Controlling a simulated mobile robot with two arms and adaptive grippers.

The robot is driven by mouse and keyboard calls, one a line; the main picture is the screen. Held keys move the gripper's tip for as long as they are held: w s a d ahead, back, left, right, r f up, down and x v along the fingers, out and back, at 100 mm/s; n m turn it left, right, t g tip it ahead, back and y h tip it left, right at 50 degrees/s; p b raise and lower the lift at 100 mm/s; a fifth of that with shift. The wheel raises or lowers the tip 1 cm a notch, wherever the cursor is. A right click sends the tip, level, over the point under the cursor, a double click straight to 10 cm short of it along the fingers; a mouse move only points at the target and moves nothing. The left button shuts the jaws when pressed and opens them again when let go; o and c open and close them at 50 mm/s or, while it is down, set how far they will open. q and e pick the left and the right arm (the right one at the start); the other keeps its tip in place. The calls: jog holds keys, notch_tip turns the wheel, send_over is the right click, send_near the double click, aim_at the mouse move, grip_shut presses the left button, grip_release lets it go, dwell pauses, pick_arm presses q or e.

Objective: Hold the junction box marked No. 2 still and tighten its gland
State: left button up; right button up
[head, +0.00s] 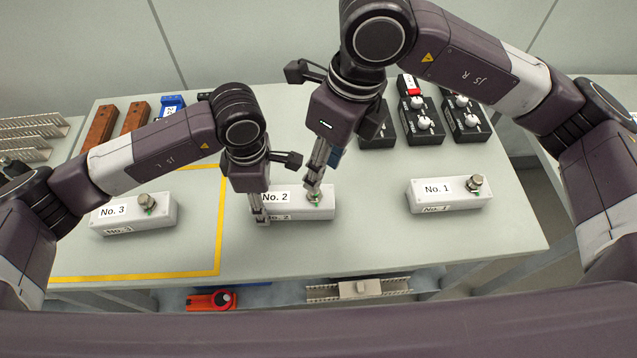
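The junction box marked No. 2 (298,211) is a white box lying on the table in the middle of the head view. Its gland (314,197) is on top near the right end, with a bit of green at its base, and is partly covered by my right gripper. My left gripper (262,219) points down at the left end of the box, and its fingers appear to be around that end. My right gripper (314,188) points down with its fingertips at the gland. Contact of the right fingers with the gland is hard to make out.
Box No. 3 (130,214) stands to the left inside yellow tape (140,275); box No. 1 (449,194) stands to the right. Black control boxes (423,122) with knobs and brown blocks (100,128) are at the back. A red tool (210,300) and a duct piece (359,290) lie below the front edge.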

jog(key=w+d+n+y, duration=0.2)
jog(key=w+d+n, duration=0.15)
jog(key=n, duration=0.45)
jog(key=shift+g, duration=0.3)
jog(key=x, duration=1.1)
jog(key=shift+s+a, duration=0.25)
jog(key=shift+c, duration=0.4)
grip_shut()
